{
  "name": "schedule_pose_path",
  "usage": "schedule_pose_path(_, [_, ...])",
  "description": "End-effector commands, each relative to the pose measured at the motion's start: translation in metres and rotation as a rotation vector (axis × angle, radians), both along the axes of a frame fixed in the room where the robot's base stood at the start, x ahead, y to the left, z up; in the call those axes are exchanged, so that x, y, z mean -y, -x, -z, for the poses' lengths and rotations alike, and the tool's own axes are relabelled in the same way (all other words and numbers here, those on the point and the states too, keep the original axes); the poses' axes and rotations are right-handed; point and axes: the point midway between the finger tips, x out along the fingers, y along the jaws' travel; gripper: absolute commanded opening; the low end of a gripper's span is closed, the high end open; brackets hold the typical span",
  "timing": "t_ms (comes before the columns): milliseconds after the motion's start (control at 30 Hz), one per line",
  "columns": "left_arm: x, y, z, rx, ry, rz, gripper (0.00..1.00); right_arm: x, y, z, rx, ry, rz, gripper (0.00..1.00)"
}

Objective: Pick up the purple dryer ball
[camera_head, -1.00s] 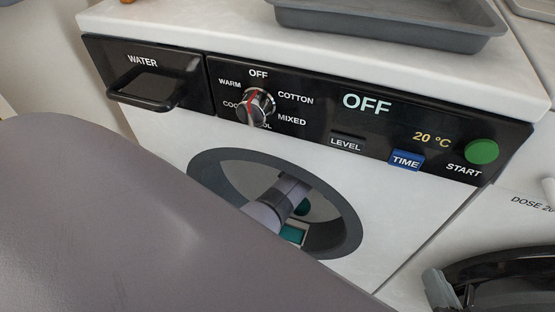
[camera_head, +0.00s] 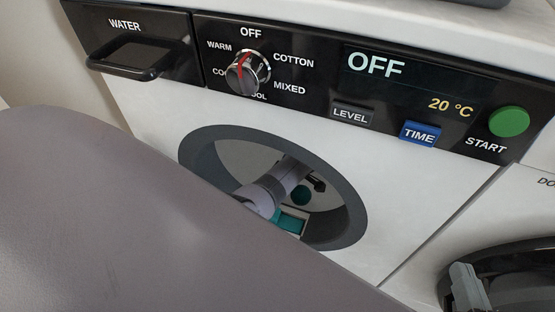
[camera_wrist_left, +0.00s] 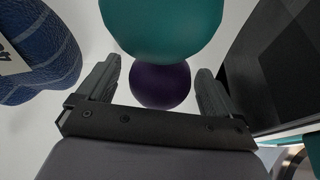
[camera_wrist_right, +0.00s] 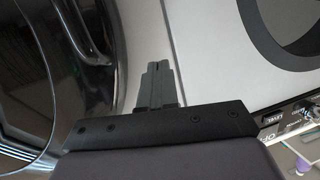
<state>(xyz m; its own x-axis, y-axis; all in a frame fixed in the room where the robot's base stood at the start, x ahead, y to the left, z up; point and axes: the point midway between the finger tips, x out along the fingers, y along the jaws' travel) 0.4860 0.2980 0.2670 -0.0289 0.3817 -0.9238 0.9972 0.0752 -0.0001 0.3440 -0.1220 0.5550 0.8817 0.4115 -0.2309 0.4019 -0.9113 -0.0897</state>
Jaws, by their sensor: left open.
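The purple dryer ball (camera_wrist_left: 160,86) shows in the left wrist view, partly covered by a larger-looking teal ball (camera_wrist_left: 162,25). My left gripper (camera_wrist_left: 159,70) is open, its fingers on either side of the purple ball in that picture; I cannot tell whether they touch it. In the head view, my left arm reaches into the washer's round opening (camera_head: 355,205).
A blue textured item (camera_wrist_left: 40,55) with a white label lies left of the left gripper. A teal and white item (camera_head: 290,221) lies in the opening. The control panel (camera_head: 300,70) is above it. A dark round door (camera_head: 515,275) is near my right gripper.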

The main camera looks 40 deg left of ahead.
Motion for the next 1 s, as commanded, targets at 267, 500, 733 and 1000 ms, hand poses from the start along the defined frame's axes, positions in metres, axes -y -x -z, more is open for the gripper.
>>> schedule_pose_path(267, [0.000, 0.000, -0.001, 0.000, 0.000, 0.000, 0.71, 0.000, 0.000, -0.001, 0.001, 0.000, 0.000, 0.00])
schedule_pose_path(500, [0.000, 0.000, -0.001, 0.000, 0.000, 0.000, 0.37, 0.000, 0.000, -0.001, 0.000, 0.001, 0.000, 0.00])
schedule_pose_path(733, [0.000, 0.000, -0.007, 0.000, 0.000, 0.000, 0.37, -0.001, 0.001, -0.005, -0.007, -0.008, -0.004, 0.00])
schedule_pose_path(1000, [0.000, 0.000, -0.048, 0.001, 0.000, -0.001, 0.37, -0.017, -0.006, -0.007, -0.128, -0.098, -0.029, 0.00])
